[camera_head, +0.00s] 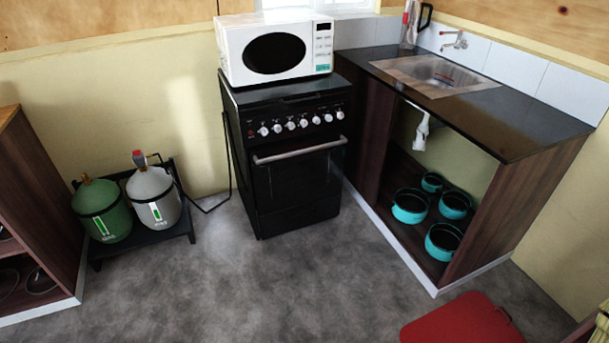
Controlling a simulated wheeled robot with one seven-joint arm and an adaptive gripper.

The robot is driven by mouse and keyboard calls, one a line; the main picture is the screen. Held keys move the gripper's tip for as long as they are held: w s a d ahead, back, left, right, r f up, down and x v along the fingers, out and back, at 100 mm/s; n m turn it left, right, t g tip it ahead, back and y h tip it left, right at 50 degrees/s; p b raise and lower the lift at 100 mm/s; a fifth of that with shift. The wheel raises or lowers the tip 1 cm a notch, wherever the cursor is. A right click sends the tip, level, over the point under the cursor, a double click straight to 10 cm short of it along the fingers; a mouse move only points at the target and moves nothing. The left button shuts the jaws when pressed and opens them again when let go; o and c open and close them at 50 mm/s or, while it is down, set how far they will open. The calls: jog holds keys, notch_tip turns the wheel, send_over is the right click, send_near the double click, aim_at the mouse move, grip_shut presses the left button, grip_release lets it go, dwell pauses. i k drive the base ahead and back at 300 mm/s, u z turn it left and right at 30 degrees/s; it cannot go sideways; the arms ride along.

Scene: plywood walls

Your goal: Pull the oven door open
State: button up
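The black oven (290,150) stands against the back wall in the head view, a little right of the middle. Its oven door (298,185) is upright and looks closed. A light metal door handle (299,152) runs across the top of the door, below a row of white knobs (304,123). My gripper is not in view, so I cannot see its state or its place relative to the handle.
A white microwave (275,48) sits on the oven. At right is an open counter (490,115) with a sink and teal pots; at left, gas bottles (152,195) on a black stand. A red object (462,318) lies front right. The floor (255,290) before the oven is clear.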

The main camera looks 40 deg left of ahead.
aim_at(291, 173)
jog(key=k, duration=0.4)
jog(key=u, duration=2)
jog(key=i, duration=0.75)
jog(key=z, duration=0.5)
jog(key=i, duration=0.8)
jog(key=z, duration=0.7)
